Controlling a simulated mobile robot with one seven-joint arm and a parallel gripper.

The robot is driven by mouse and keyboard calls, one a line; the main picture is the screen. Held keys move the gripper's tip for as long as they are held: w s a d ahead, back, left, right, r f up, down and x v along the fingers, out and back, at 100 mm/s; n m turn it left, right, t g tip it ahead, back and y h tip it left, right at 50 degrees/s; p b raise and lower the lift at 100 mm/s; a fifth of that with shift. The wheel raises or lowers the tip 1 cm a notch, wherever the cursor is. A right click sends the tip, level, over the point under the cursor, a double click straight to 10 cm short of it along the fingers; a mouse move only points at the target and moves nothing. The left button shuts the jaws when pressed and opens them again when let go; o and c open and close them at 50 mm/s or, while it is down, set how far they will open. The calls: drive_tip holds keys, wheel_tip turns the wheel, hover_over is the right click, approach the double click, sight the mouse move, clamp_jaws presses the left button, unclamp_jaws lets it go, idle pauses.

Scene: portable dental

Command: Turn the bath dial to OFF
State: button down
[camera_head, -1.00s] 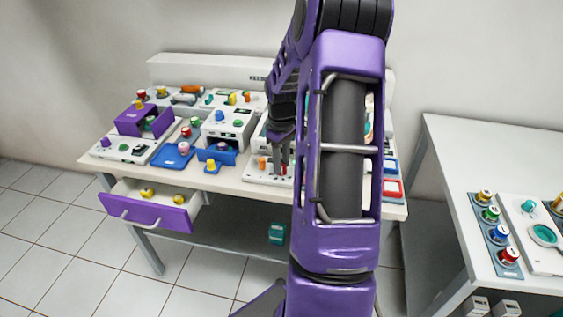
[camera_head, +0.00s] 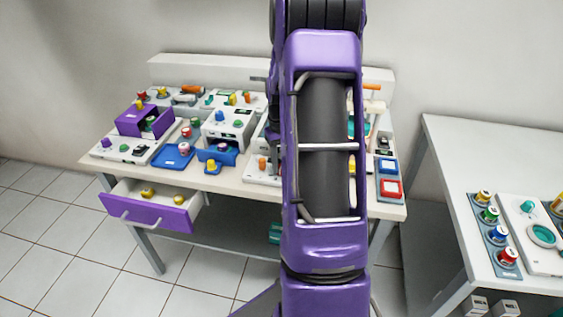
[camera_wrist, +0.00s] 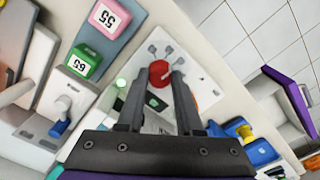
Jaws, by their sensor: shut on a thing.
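In the wrist view a red round dial (camera_wrist: 159,73) stands on a white panel (camera_wrist: 205,78) with several small grey marks around it. It is most likely the bath dial; no label on it can be read. My gripper (camera_wrist: 160,78) has its two dark fingers on either side of the red dial, closed on it. The side the dial points to cannot be told.
Pink (camera_wrist: 109,18) and green (camera_wrist: 84,61) blocks and a blue-tipped lever (camera_wrist: 60,127) lie near the panel in the wrist view. A purple drawer (camera_head: 152,209) stands open at the left front. A second table (camera_head: 445,150) is at the right.

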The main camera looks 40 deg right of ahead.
drive_tip(key=m, duration=0.5)
drive_tip(key=shift+m+p, duration=0.3)
drive_tip(key=m, duration=0.4)
drive_tip(key=shift+m+p, duration=0.3)
drive_tip(key=shift+p, duration=0.1)
drive_tip(key=shift+m, duration=0.3)
drive_tip(key=c, duration=0.6)
unclamp_jaws()
drive_tip(key=shift+o, duration=0.2)
drive_tip(key=shift+r, duration=0.15)
wheel_tip(320, 180, up, 17)
drive_tip(key=p, duration=0.1)
drive_tip(key=shift+p, duration=0.4)
